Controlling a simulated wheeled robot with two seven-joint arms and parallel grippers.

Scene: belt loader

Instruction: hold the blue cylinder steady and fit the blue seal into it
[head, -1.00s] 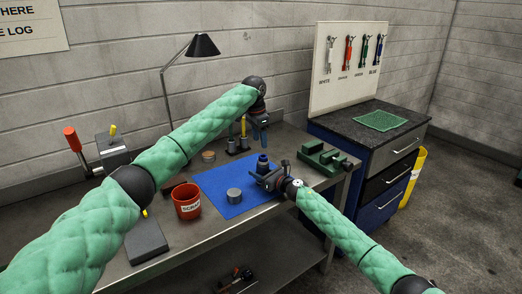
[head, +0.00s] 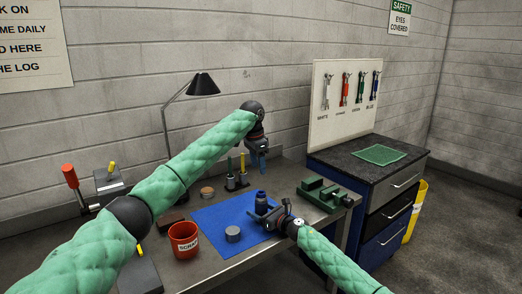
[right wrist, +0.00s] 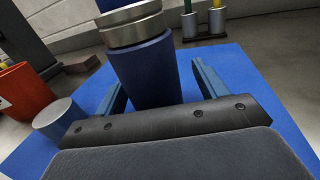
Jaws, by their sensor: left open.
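The blue cylinder (head: 261,205) stands upright on the blue mat (head: 213,217). In the right wrist view the cylinder (right wrist: 150,75) has a bright metal collar at its top, and its upper end is cut off. My right gripper (head: 266,214) is low at the cylinder. Its two blue fingers (right wrist: 158,95) lie either side of the cylinder with gaps showing, so it looks open around it. My left gripper (head: 263,166) is open, pointing down, above and behind the cylinder. I cannot clearly make out a separate blue seal; a narrower dark piece tops the cylinder.
A short grey metal cylinder (head: 233,234) stands on the mat's front. A red scrap cup (head: 184,240) is left of it. A green vise (head: 324,194) stands right. Green and yellow tools stand in holders (head: 237,181) behind. A lamp (head: 203,84) rises at the back.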

